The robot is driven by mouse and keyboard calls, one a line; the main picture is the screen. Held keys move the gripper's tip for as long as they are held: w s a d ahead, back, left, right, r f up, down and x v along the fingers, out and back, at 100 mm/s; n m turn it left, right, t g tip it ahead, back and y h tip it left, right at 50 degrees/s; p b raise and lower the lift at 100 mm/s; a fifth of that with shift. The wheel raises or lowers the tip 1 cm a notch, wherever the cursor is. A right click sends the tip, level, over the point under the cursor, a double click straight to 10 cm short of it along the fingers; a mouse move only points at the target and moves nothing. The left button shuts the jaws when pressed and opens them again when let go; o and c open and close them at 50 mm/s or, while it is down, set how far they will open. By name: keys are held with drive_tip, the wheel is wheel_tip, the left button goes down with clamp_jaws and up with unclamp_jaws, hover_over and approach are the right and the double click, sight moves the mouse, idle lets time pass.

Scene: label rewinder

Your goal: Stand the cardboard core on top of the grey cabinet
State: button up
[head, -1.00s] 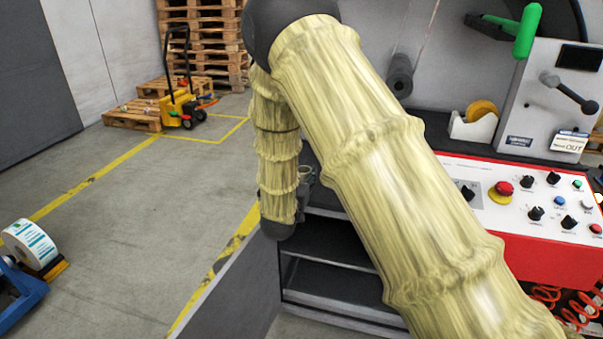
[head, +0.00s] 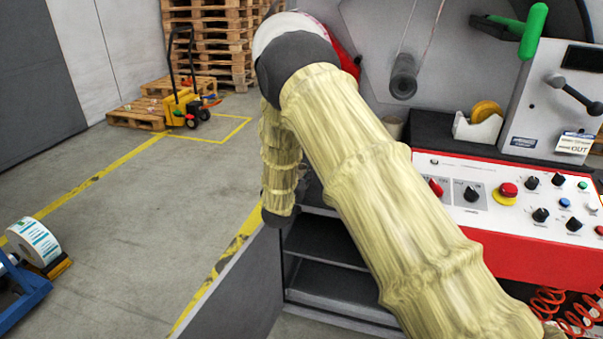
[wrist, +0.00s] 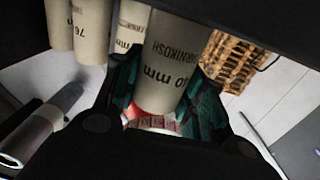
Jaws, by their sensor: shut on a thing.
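The cardboard core (wrist: 165,65), a beige tube with black print including "mm", is held in my gripper (wrist: 163,88) in the wrist view. The dark and teal fingers are shut on it from both sides. In the head view my sleeved arm hides the gripper and the held core. A grey cabinet body with open shelves (head: 325,282) shows below the arm in the head view. Its top is mostly hidden, and I cannot tell whether the held core touches anything.
Other printed tubes (wrist: 90,28) stand close by in the wrist view, left of the held core. A dark roller (head: 403,76) juts from the machine above its control panel (head: 510,200). A tape dispenser (head: 476,122) sits beside it. The floor at left is mostly clear.

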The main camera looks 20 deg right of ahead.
drive_tip(key=shift+r, duration=0.1)
drive_tip(key=o, duration=0.9)
drive_tip(key=shift+c, duration=0.2)
drive_tip(key=v, duration=1.2)
drive_tip(key=s+d+f+n+g+y, duration=0.2)
drive_tip(key=s+f+g+y, duration=0.1)
drive_tip(key=s+f, duration=0.85)
drive_tip(key=s+d+f+n+g+y, duration=0.1)
drive_tip(key=s+f+n+g+y, duration=0.2)
drive_tip(key=s+f, duration=0.9)
drive_tip(key=s+f+g+y, duration=0.2)
drive_tip(key=s+f+g, duration=0.2)
drive_tip(key=s, duration=1.1)
drive_tip(key=s+f+n+g+y, duration=0.1)
drive_tip(key=s+f+g, duration=0.4)
drive_tip(key=s, duration=1)
wheel_tip(320, 180, down, 2)
drive_tip(key=shift+a+f+y, duration=0.2)
drive_tip(key=shift+a+y, duration=0.05)
drive_tip(key=shift+y, duration=0.35)
